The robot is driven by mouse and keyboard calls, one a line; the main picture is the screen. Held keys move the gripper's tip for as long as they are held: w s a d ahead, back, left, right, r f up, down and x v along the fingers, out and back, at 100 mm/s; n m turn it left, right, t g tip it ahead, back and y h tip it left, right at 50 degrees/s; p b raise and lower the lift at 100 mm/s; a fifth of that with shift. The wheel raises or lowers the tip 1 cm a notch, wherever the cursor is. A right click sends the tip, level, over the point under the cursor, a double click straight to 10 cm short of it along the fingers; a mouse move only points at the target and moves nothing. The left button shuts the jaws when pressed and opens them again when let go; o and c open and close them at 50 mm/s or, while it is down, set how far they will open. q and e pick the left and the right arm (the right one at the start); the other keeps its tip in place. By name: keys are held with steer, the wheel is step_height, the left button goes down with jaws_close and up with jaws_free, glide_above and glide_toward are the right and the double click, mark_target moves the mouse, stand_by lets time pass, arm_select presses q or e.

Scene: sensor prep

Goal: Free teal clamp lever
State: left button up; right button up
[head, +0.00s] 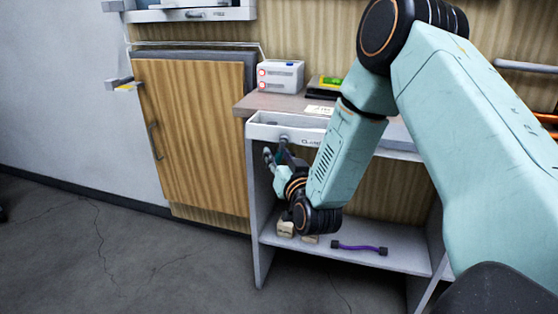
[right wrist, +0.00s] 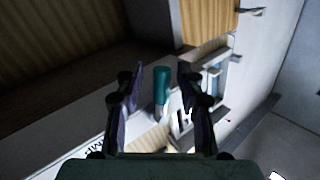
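The teal clamp lever (right wrist: 161,88) stands up between the two fingers of my right gripper (right wrist: 161,72) in the right wrist view. The fingers are apart, with a visible gap on each side of the lever. In the head view my right gripper (head: 275,159) is just below the front of a white labelled tray (head: 262,132) at the bench edge. The lever is mostly hidden there by my gripper and arm. The tray's label is partly covered. My left gripper is not in view.
A white box with red lights (head: 280,76) stands on the bench. A wooden cabinet door (head: 195,130) is to the left. Open floor lies in front.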

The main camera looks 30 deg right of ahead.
steer(key=shift+s+a+r, duration=0.1)
steer(key=shift+a+r, duration=0.05)
steer(key=shift+c, duration=0.2)
jaws_close()
steer(key=n+p, duration=0.1)
steer(key=p, duration=0.1)
steer(key=g+p, duration=0.1)
steer(key=p, duration=0.2)
steer(key=shift+s+d+n, duration=0.25)
steer(key=shift+d+n, duration=0.05)
steer(key=shift+n, duration=0.1)
steer(key=shift+s+d+n+g+p, duration=0.1)
steer(key=shift+n+g+p, duration=0.25)
steer(key=shift+p, duration=0.4)
steer(key=shift+c, duration=0.3)
jaws_free()
steer(key=shift+s, duration=0.1)
steer(key=shift+o, duration=0.5)
